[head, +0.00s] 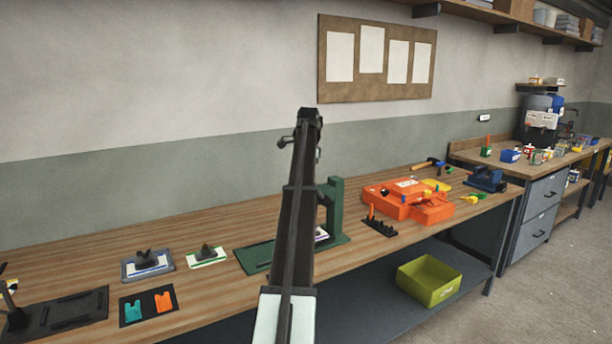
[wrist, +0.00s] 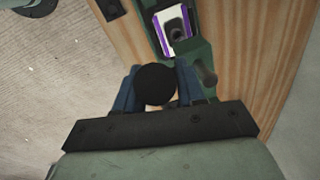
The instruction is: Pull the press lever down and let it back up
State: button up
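The green press (head: 332,206) stands on the wooden bench in the head view, partly hidden behind my own dark arm. In the wrist view, its green base (wrist: 206,53) holds a white and purple piece (wrist: 173,28) with a dark part on top. A round black knob (wrist: 155,84), which looks like the end of the press lever, lies between the blue fingers of my gripper (wrist: 157,88). The fingers flank the knob on both sides; the knob covers their inner edges, so contact is unclear. My fingertips cannot be made out in the head view.
An orange case (head: 405,202) and a black rack (head: 379,227) lie right of the press. Small moulds (head: 147,264) and a dark mat (head: 149,306) lie to its left. A yellow-green bin (head: 428,281) stands on the lower shelf. Bare bench shows left of the press.

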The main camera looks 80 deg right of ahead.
grip_shut()
jog(key=shift+a, duration=0.1)
